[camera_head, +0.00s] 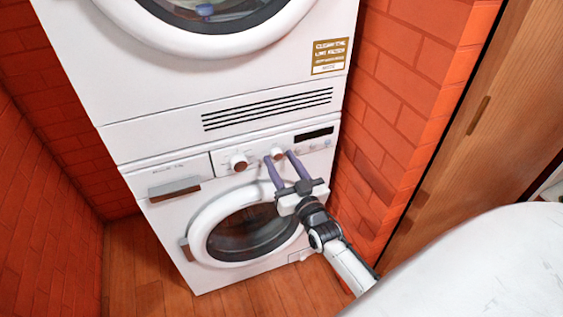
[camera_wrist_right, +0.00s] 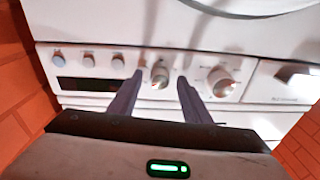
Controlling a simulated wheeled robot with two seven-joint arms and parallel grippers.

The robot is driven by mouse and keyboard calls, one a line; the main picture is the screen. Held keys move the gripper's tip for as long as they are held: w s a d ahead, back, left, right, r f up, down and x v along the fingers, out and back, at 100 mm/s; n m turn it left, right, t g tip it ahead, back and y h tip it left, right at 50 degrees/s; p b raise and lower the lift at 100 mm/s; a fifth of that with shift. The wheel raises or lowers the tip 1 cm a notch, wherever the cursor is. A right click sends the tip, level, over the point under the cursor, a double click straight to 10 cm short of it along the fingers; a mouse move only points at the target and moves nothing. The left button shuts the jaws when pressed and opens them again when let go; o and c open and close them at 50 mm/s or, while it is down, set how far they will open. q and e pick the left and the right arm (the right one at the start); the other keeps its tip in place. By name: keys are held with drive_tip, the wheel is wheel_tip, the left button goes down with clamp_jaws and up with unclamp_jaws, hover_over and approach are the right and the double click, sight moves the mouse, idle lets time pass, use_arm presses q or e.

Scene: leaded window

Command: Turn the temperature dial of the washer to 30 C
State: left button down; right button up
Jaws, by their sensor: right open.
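The white washer (camera_head: 160,218) is the lower machine of a stack, with a row of controls along its top front. Two round dials with brown-tinted faces show there: a left dial (camera_head: 239,162) and a right dial (camera_head: 278,153). Their markings are too small to read, so I cannot tell which is the temperature dial. My right gripper (camera_head: 279,156) is open, its purple-grey fingertips on either side of the right dial. In the right wrist view this dial (camera_wrist_right: 160,76) sits between the fingertips; contact is unclear. The other dial (camera_wrist_right: 221,82) is beside them. My left gripper is not in view.
A second white machine (camera_head: 150,75) stands on top of the washer. The washer's round door (camera_head: 250,232) is closed below the controls. Small buttons and a dark display (camera_head: 314,134) are right of the dials. Red brick walls (camera_head: 405,95) flank the stack closely.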

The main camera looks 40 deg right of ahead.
drive_tip(key=v, duration=1)
drive_tip(key=s+a+f+n+g+y, duration=0.5)
drive_tip(key=s+a+f+g, duration=0.5)
drive_tip(key=s+a+f, duration=0.4)
drive_tip(key=s+a+y, duration=0.1)
drive_tip(key=s+a, duration=0.2)
drive_tip(key=shift+s+a, duration=0.2)
drive_tip(key=shift+s, duration=0.15)
drive_tip(key=shift+f, duration=0.1)
